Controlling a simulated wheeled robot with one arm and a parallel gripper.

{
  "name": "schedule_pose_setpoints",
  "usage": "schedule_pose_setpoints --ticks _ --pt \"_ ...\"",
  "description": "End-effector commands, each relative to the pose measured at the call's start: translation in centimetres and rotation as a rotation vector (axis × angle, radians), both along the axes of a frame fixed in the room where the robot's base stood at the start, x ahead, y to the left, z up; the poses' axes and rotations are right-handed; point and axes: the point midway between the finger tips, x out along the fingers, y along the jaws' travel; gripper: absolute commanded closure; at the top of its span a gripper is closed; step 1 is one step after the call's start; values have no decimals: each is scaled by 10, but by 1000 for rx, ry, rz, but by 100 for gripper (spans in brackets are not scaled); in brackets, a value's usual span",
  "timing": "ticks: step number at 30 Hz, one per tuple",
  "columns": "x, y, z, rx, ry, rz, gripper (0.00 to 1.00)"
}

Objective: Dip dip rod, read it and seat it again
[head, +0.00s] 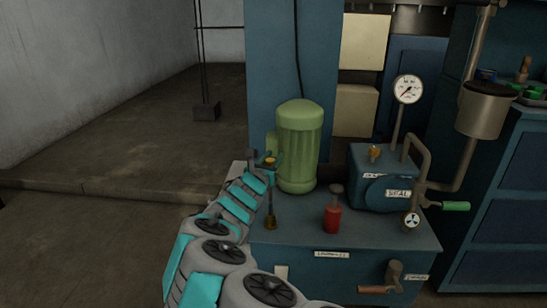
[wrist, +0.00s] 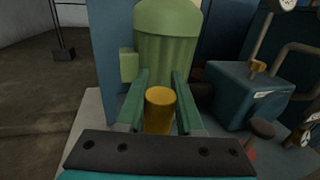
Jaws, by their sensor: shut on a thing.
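My gripper (head: 268,161) is shut on the brass-coloured top of the dip rod (head: 270,160), just left of the green motor. In the wrist view the dip rod's yellow cap (wrist: 160,108) stands between the two green fingers (wrist: 160,82). In the head view a thin dark shaft runs down below my gripper to a small brass collar (head: 270,223) on the blue tank top (head: 300,232). I cannot tell how much of the rod, if any, is inside the collar. The rod's lower end and any level marks on it do not show.
The green motor (head: 298,148) stands close behind my gripper. A red can with a plunger (head: 333,217), a blue pump box (head: 382,178), a dial gauge (head: 408,89) and pipework are to the right. A crank (head: 393,272) is on the tank front. Open floor lies left.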

Motion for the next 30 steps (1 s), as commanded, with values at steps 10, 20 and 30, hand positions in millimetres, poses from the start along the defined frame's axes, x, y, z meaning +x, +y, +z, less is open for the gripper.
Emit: schedule_pose_setpoints --ticks 10,20,30 --pt "0 0 -8 -1 -1 0 100" --pt "0 0 -16 0 0 -1 100" --pt "0 -1 -23 1 0 -1 100"
